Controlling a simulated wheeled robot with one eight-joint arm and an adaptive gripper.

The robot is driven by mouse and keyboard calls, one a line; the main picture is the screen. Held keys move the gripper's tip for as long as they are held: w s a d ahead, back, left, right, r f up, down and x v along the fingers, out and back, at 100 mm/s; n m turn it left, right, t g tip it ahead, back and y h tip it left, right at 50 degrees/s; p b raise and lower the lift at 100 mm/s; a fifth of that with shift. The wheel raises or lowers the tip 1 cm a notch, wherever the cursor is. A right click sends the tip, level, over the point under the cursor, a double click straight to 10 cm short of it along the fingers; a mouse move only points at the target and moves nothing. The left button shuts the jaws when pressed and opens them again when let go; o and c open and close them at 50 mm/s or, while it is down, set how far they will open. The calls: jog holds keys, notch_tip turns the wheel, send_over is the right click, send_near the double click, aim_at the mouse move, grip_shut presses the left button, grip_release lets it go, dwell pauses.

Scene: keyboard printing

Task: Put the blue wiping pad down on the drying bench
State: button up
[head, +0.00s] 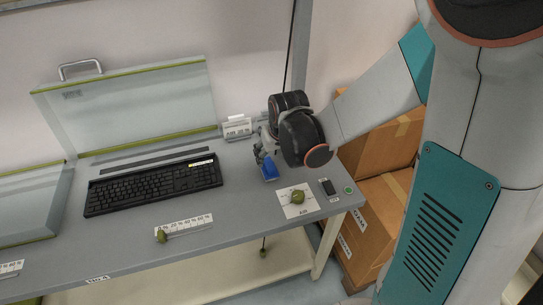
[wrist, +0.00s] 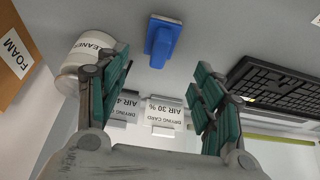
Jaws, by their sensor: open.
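The blue wiping pad (head: 270,171) rests on the grey drying bench (head: 250,210), right of the keyboard, in the head view. In the wrist view the pad (wrist: 162,42) has a raised blue grip and lies beyond the fingertips, on the grey top. My gripper (head: 262,154) is just above and behind the pad in the head view, partly hidden by my wrist. In the wrist view my gripper (wrist: 163,68) has its teal fingers spread wide, with nothing between them.
A black keyboard (head: 153,187) lies to the left. A white card with a green knob (head: 298,197) and a small black device (head: 328,187) are at right. A white cleaner container (wrist: 88,58) and drying cards (wrist: 158,108) stand near my fingers. Cardboard boxes (head: 371,219) stand beyond the right edge.

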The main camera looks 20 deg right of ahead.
jog(key=s+r+t, duration=0.2)
jog(key=s+r, duration=1.3)
jog(key=s, duration=0.4)
jog(key=shift+d+r+t, duration=0.3)
jog(key=shift+t, duration=0.1)
jog(key=shift+s, duration=0.1)
dwell(0.5)
